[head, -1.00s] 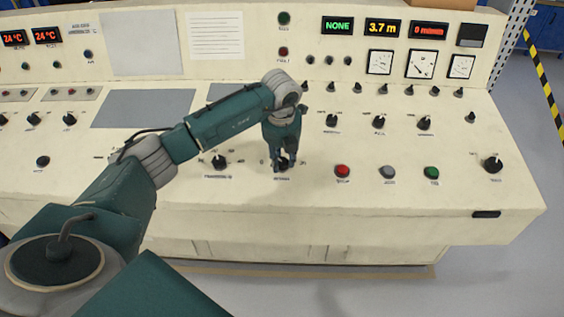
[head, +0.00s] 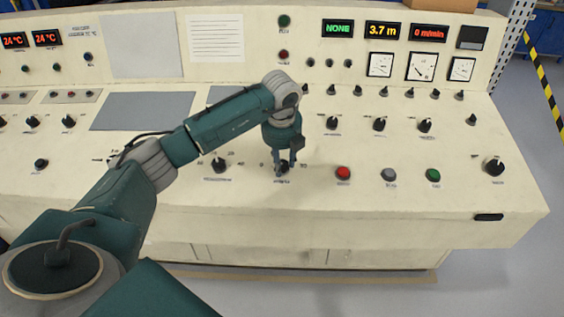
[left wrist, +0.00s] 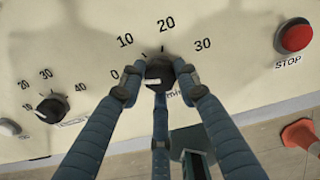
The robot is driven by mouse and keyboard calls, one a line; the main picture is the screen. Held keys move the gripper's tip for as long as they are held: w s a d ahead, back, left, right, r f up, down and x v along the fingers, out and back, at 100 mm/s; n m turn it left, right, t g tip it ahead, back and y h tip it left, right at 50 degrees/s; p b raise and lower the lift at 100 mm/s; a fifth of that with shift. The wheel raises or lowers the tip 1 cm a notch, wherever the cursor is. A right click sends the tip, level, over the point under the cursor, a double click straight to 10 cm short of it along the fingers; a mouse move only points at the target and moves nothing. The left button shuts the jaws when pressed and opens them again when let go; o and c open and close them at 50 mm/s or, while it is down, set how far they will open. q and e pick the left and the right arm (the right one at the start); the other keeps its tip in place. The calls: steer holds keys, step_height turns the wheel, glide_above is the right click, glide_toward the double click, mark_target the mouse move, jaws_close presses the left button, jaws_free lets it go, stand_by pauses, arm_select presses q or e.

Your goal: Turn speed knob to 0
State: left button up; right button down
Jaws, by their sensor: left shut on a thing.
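The speed knob (left wrist: 158,72) is a black knob in the left wrist view, with a scale marked 0, 10, 20 and 30 around it. Its white pointer mark faces left and slightly down, near the 0 side. My left gripper (left wrist: 157,88) has its blue fingers closed around the knob, on both sides and below. In the head view my left gripper (head: 282,160) reaches down onto the panel (head: 320,205), and its fingers mostly hide the knob. The display above reads 0 m/min (head: 429,33). My right gripper is out of view.
A red STOP button (head: 343,173) sits right of the knob, with grey (head: 389,175) and green (head: 433,175) buttons beyond. Another scaled knob (head: 219,166) is close on the left. The panel's front edge lies just below.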

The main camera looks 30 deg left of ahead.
arm_select(q)
steer(key=shift+s+d+f, duration=0.15)
steer(key=shift+s+f, duration=0.05)
steer(key=o, duration=1.1)
steer(key=shift+r, duration=0.1)
steer(key=shift+o, duration=0.2)
steer(key=shift+w+r, duration=0.1)
steer(key=shift+r, duration=0.3)
steer(key=v, duration=1.1)
steer(key=shift+r, duration=0.1)
